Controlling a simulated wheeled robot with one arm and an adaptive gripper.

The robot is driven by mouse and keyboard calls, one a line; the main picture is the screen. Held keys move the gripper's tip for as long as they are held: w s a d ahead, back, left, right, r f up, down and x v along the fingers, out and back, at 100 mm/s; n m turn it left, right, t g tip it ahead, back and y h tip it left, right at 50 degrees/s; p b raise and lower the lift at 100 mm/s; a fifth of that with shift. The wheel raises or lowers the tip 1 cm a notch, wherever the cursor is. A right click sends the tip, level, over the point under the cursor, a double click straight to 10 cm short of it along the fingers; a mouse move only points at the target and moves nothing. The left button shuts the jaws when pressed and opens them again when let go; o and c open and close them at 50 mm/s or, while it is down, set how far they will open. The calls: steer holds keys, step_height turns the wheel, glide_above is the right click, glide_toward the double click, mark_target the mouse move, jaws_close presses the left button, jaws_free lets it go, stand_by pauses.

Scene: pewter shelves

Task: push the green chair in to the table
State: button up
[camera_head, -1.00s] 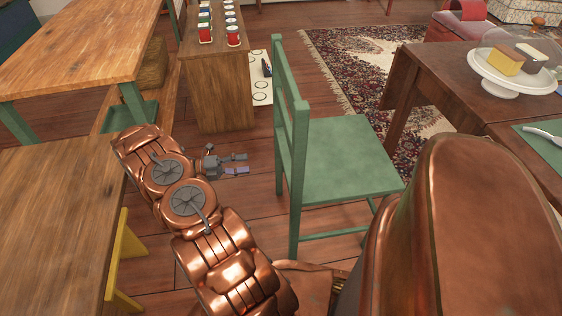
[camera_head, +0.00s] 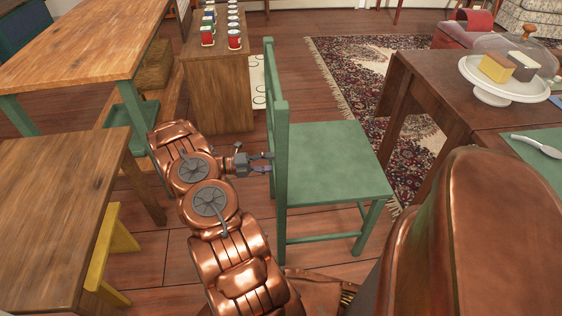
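The green chair (camera_head: 335,165) stands upright on the wood floor, its back on the left and its seat toward the right. The dark brown table (camera_head: 430,80) is to its right, with a visible gap of floor and rug between the seat and the table's leg. My gripper (camera_head: 266,163) is at the left side of the chair's back, its fingers pointing right. The fingers look apart, with nothing between them. The fingertips meet the chair back in the picture; I cannot tell whether they touch it.
A cake stand with a glass dome (camera_head: 490,90) and a green placemat (camera_head: 540,145) are on the dark table. A patterned rug (camera_head: 360,70) lies behind the chair. A wooden table (camera_head: 60,200) and yellow stool (camera_head: 118,240) are at left. A cabinet with cans (camera_head: 218,100) stands behind.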

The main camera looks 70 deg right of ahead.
steer(key=shift+x, duration=0.85)
jaws_close()
